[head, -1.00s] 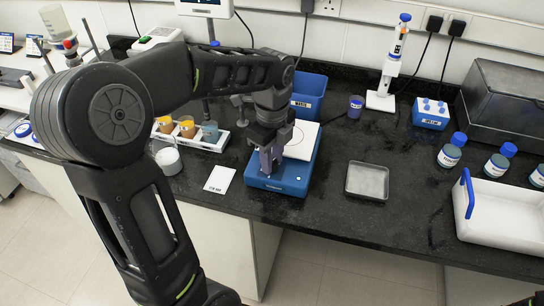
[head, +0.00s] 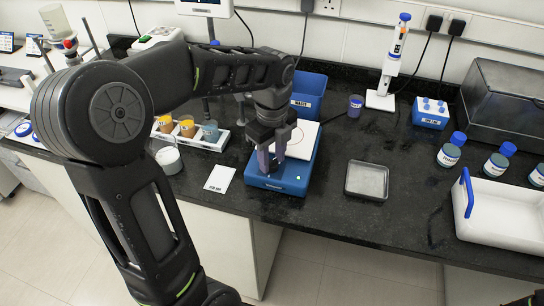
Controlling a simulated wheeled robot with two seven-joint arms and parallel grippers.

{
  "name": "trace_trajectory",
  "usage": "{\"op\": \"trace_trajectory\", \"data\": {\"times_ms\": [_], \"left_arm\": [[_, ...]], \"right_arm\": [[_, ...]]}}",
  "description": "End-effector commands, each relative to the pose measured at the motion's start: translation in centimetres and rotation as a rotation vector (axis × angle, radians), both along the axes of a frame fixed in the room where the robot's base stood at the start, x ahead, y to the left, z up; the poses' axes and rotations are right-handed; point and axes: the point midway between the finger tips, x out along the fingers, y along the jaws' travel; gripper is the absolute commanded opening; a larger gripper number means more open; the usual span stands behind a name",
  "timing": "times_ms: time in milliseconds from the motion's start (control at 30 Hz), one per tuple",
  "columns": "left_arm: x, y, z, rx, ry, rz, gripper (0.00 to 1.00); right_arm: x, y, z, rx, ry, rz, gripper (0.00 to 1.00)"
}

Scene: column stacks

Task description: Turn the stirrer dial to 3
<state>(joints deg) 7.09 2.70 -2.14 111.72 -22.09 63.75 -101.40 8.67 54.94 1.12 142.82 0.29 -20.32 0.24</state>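The blue stirrer (head: 296,181) with a white top plate (head: 303,141) stands near the front edge of the black bench. A small pale spot shows on the right of its front panel. My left gripper (head: 272,160) points down over the left part of that panel. Its two purple-grey fingers stand apart, with a small dark shape, apparently the dial (head: 272,169), low between them. I cannot tell whether they touch it. The dial's marks and setting are too small to read and partly hidden. My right gripper is out of view.
A white card (head: 220,179) and a rack of cups (head: 214,143) lie left of the stirrer. A blue bin (head: 311,83) stands behind it. A metal tray (head: 367,181) lies to the right, with clear bench between. A white crate (head: 505,218) stands far right.

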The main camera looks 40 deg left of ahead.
Motion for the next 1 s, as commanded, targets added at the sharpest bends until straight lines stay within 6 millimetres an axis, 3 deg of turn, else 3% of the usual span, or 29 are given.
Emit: {"op": "trace_trajectory", "data": {"times_ms": [267,700,1000], "left_arm": [[0.0,0.0,0.3,-0.001,0.001,0.001,0.37],[0.1,0.0,6.7,0.000,-0.002,0.000,0.37],[0.0,0.0,7.8,-0.001,0.001,0.000,0.37]], "right_arm": [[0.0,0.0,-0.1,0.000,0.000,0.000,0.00],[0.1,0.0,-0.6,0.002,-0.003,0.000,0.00],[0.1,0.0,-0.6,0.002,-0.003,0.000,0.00]]}}
